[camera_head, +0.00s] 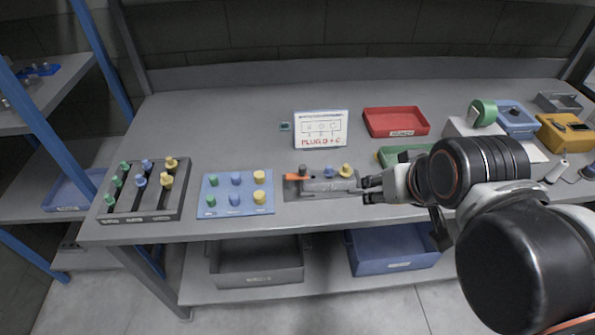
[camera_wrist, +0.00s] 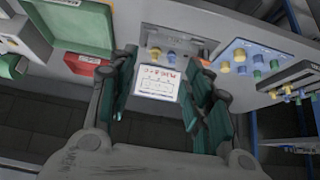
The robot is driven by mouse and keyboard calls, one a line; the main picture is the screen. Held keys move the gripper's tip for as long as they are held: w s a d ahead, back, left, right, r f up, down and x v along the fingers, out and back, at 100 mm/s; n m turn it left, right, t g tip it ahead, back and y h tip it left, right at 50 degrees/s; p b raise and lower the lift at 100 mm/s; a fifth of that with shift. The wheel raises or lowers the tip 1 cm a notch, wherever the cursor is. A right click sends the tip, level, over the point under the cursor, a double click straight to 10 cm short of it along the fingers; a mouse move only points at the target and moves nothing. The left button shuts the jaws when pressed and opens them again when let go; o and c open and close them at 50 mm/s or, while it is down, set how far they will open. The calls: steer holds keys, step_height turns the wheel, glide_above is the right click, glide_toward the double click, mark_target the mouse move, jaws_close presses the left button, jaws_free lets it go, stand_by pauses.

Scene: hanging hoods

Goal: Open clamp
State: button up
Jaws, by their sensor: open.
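The clamp (camera_head: 328,185) is a grey fixture on a small plate at the table's front edge, with an orange-tipped handle (camera_head: 297,177) at its left end. Blue and yellow plugs stand at its back. My gripper (camera_head: 368,189) is just right of the clamp, pointing left, with its fingers partly overlapping the arm's outline. In the wrist view my gripper (camera_wrist: 163,75) has its fingers spread apart with nothing between them. The clamp plate (camera_wrist: 178,38) shows beyond the fingertips there, and the orange tip (camera_wrist: 204,62) is partly hidden by the right finger.
A blue board (camera_head: 222,208) with several coloured plugs and a dark slotted rack (camera_head: 138,216) stand to the left. A "PLUG" sign (camera_head: 320,130) stands behind the clamp. A red bin (camera_head: 396,122) and green tray (camera_head: 392,157) lie right.

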steer(key=shift+w+r, duration=0.1)
steer(key=shift+w, duration=0.05)
steer(key=c, duration=0.4)
steer(key=shift+w+a+r, duration=0.15)
steer(key=shift+w+r, duration=0.05)
steer(key=shift+w, duration=0.1)
jaws_close()
steer(key=w+a+f+g+p, duration=0.1)
steer(key=w+a, duration=0.3)
steer(key=w, duration=0.4)
steer(key=w+a+f+n+g+p, duration=0.1)
steer(key=w+a, duration=0.3)
steer(key=w, duration=0.5)
steer(key=w+a+f+g+p, duration=0.1)
steer(key=w+a+f, duration=0.2)
steer(key=w, duration=0.6)
steer(key=shift+a+f+n+y, duration=0.3)
steer(key=shift+a+n, duration=0.1)
steer(key=shift+a, duration=0.65)
